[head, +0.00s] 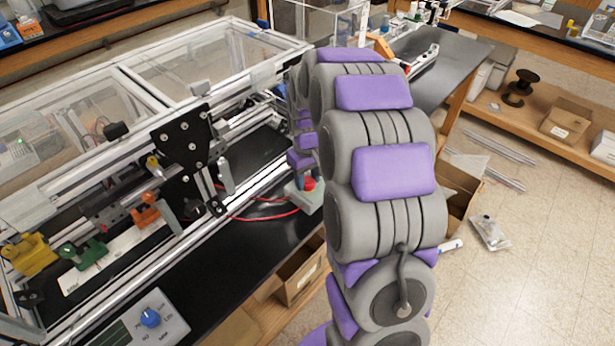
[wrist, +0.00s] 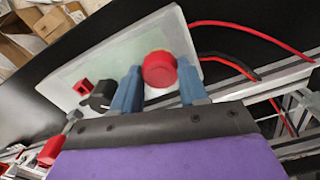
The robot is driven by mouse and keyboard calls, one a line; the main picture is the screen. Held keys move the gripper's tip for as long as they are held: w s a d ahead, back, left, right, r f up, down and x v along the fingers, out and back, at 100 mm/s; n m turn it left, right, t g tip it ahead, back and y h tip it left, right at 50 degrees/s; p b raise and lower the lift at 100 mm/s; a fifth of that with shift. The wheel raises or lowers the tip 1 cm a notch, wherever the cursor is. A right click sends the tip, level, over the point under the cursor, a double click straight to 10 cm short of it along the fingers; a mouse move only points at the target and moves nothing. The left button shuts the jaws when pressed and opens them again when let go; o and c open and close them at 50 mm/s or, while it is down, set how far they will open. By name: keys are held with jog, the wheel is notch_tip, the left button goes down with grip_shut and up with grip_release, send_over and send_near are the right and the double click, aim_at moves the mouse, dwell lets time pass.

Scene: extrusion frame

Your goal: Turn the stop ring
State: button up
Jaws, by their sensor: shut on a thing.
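The red round stop ring (wrist: 160,70) sits on top of a pale grey control box (wrist: 85,72). In the wrist view my gripper (wrist: 160,78) has one blue finger on each side of the ring, and it is shut on it. The right finger looks close against the ring; the exact contact of the left finger is hard to see. The box also carries a black knob and a small red switch. In the head view the red ring (head: 309,184) and the box (head: 311,199) show on the black bench, left of my arm, which hides part of them.
An extrusion frame (head: 190,150) with clear panels stands left of the box. Red cables (head: 262,216) run from the box over the black bench top. A meter with a blue knob (head: 150,317) lies at the front. Cardboard boxes (head: 300,272) stand below the bench.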

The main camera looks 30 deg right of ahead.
jog(key=c, duration=0.3)
